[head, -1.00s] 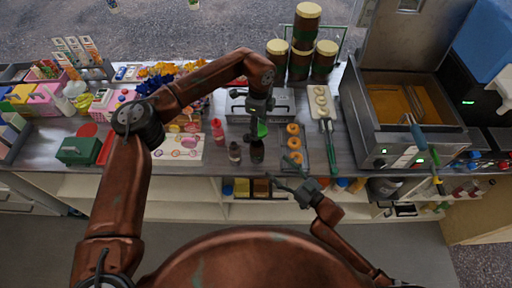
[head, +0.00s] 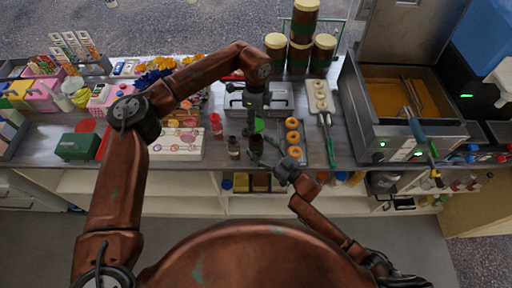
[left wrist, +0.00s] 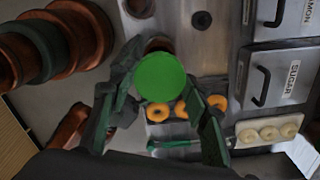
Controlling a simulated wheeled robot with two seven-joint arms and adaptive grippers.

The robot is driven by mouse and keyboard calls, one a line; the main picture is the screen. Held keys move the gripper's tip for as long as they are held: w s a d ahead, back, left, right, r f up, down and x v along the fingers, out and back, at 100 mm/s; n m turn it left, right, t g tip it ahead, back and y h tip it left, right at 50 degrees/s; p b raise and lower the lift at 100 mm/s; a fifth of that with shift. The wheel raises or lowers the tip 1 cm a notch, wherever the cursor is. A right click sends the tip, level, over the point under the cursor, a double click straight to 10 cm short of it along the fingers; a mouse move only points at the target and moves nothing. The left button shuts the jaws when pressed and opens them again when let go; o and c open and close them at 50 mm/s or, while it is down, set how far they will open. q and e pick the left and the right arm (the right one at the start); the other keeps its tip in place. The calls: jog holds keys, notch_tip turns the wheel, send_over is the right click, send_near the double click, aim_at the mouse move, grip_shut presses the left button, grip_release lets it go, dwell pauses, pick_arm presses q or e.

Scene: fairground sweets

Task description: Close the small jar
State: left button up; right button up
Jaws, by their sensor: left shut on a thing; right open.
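A green round lid (head: 259,125) is in my left gripper (head: 254,112), above the counter. In the left wrist view the lid (left wrist: 160,77) lies face-on between the fingers, which are shut on it. A small dark brown jar (head: 256,146) stands upright on the counter, just below the lid in the head view. In the left wrist view the lid hides most of it. My right gripper (head: 268,151) is open at the jar's right side. I cannot tell whether its fingers touch the jar.
A dark bottle (head: 234,148) and a red bottle (head: 216,126) stand left of the jar. A tray of doughnuts (head: 304,151) lies close on the right. A metal box (head: 280,99) is behind, and a fryer (head: 399,150) stands further right. The counter's front edge is near.

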jog(key=shift+x, duration=1.2)
grip_shut()
pick_arm(q)
send_over(256, 137)
jog(key=shift+f, duration=2.5)
